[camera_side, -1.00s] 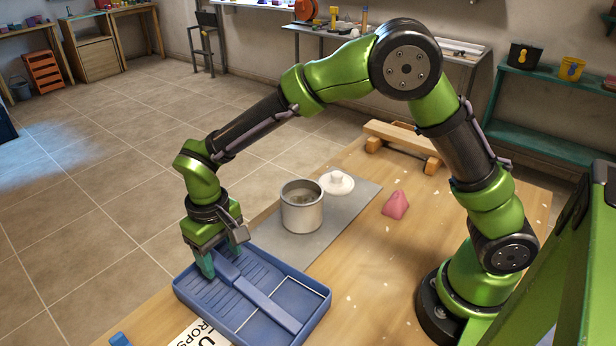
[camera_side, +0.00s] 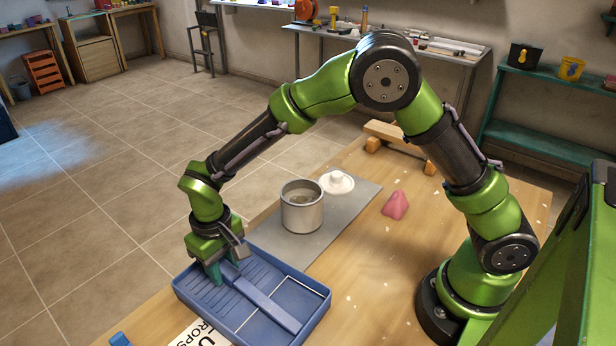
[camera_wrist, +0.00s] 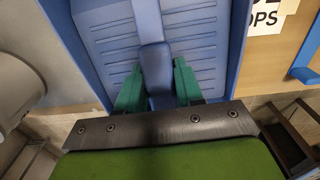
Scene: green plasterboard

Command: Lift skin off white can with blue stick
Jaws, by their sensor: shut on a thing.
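The blue stick (camera_side: 265,300) lies slantwise in the blue tray (camera_side: 316,316). My gripper (camera_side: 224,268) is down over the far left part of the tray, shut on the stick's near-gripper end. In the wrist view the green fingers (camera_wrist: 159,85) stand on both sides of the blue stick (camera_wrist: 155,62). The white can (camera_side: 302,210) stands open and upright on a grey mat, behind and right of the tray. Its inside looks greyish; I cannot make out a skin. Part of a pale round body, probably the can (camera_wrist: 18,88), shows at the wrist view's left edge.
A white lid (camera_side: 337,182) lies behind the can on the grey mat (camera_side: 345,213). A pink lump (camera_side: 396,204) sits right of the mat. A wooden rack (camera_side: 400,140) stands at the back. A printed sign (camera_side: 200,334) lies by the tray's front. Wood between tray and lump is clear.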

